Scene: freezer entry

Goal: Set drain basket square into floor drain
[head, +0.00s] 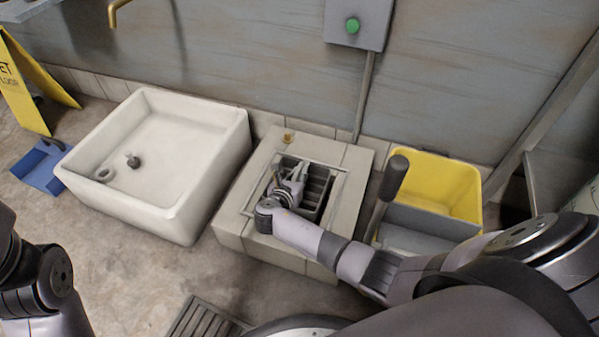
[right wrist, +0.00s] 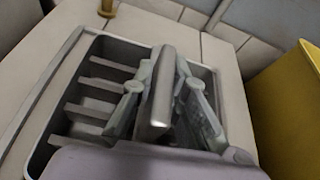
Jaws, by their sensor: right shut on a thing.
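The floor drain (head: 246,203) is a square opening with a metal rim in a raised tiled block. The grey drain basket (head: 318,187) is at the opening, with its slats showing. In the right wrist view the basket (right wrist: 62,122) appears down inside the opening, but I cannot tell whether it is fully seated or exactly square. My right gripper (head: 290,184) reaches down over it. Its fingers (right wrist: 158,95) are shut on the basket's upright grey handle bar (right wrist: 163,82). The gripper hides part of the basket. My left gripper is out of view; only my left arm shows.
A white sink basin (head: 205,165) stands left of the block. A yellow bucket (head: 455,185) with a grey front part and dark-knobbed lever is close on the right. A slatted grate (head: 203,321) lies on the floor in front. A brass fitting (head: 289,137) sits on the block's back edge.

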